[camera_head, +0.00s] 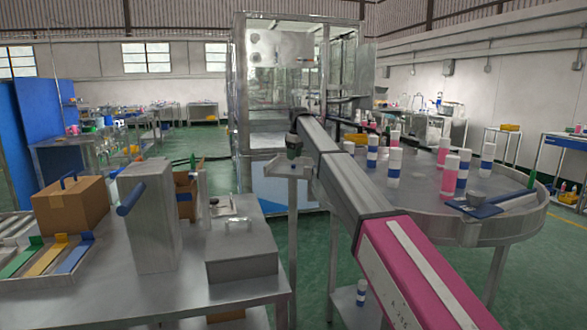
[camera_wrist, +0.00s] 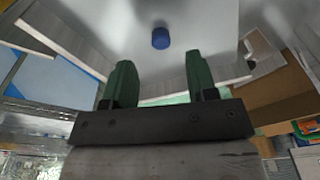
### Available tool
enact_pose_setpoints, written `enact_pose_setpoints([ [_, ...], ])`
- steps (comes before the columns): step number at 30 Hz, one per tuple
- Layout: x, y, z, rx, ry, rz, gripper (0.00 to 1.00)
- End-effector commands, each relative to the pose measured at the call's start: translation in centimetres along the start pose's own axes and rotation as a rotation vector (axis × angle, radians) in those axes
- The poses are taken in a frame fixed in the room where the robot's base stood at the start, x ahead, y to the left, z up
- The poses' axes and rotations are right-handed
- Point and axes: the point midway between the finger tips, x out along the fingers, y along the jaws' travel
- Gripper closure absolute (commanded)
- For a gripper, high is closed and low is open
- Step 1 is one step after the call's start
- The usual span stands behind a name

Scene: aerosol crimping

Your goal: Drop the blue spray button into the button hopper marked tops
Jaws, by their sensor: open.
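The blue spray button (camera_wrist: 160,38) is a small round blue piece on a pale grey surface in the wrist view. It lies just beyond the fingertips, roughly centred between them, and neither finger touches it. My gripper (camera_wrist: 158,62) has two green fingers spread apart with nothing between them. In the head view my gripper (camera_head: 293,152) is small, at the far end of my arm, over a narrow grey stand (camera_head: 288,168). The button cannot be made out there. No hopper with a readable "tops" mark can be picked out.
A steel bench (camera_head: 120,300) at left carries a cardboard box (camera_head: 72,205), a tall metal block (camera_head: 150,225) and a lidded steel box (camera_head: 240,262). A round table (camera_head: 510,225) at right holds several bottles. A glazed machine (camera_head: 240,100) stands behind my gripper.

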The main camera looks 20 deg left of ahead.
Motion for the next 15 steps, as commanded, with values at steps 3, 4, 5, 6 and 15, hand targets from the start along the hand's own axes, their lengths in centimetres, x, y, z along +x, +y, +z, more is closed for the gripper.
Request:
enact_pose_setpoints([
  [3,1.8,-0.2,0.3,0.000,-0.001,-0.001,0.48],
  [4,2.2,-0.2,0.3,0.000,-0.001,-0.001,0.48],
  [5,2.6,-0.2,0.3,0.000,-0.001,-0.001,0.48],
  [6,3.1,-0.2,0.3,0.000,-0.001,-0.001,0.48],
  [15,4.2,-0.1,0.2,0.000,0.000,0.000,0.48],
])
